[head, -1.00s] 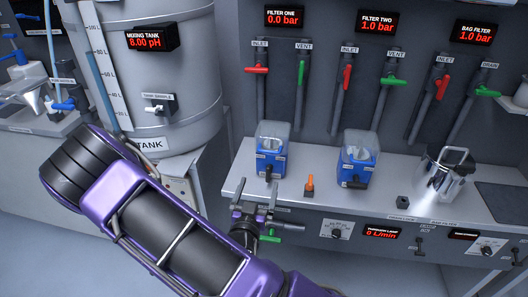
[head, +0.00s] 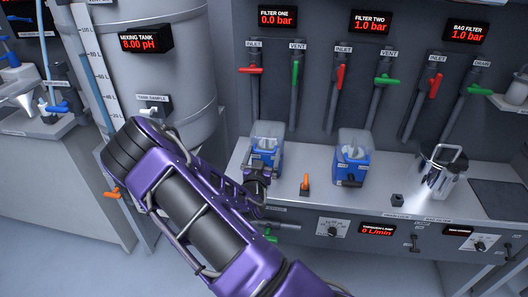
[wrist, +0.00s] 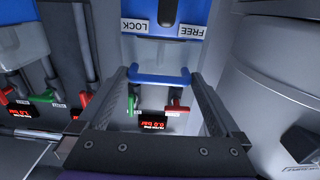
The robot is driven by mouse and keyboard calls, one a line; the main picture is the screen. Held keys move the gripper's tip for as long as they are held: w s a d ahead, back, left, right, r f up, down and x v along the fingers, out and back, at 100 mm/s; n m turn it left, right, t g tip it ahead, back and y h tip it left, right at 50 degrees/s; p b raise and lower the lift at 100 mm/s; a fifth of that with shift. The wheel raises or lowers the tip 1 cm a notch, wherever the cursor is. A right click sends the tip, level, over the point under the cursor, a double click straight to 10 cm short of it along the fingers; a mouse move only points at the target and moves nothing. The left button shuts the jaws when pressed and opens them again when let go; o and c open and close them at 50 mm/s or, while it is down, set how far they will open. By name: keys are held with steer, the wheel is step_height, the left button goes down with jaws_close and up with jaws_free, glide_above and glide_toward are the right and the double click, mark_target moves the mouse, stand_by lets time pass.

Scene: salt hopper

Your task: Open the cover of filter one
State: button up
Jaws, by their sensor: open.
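Filter one (head: 266,150) is the left blue housing with a clear cover (head: 268,133) on the grey bench. Its display (head: 275,18) reads 0.0 bar. In the wrist view, upside down, its blue front (wrist: 140,48) carries LOCK and FREE labels and a black knob (wrist: 168,12). A blue bar (wrist: 160,77) crosses between my fingertips. My gripper (wrist: 160,73) is open, one finger on each side of the bar, and does not visibly grip it. In the head view my gripper (head: 260,178) is just in front of filter one and hides its lower front.
Filter two (head: 353,155) stands to the right, with an orange-handled valve (head: 305,184) between them. A steel bag filter (head: 440,172) is further right. Red and green valve handles line the back panel. The mixing tank (head: 180,75) stands close on the left.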

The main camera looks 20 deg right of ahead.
steer(key=shift+w+d, duration=0.3)
steer(key=shift+w, duration=0.1)
jaws_close()
stand_by(0.4)
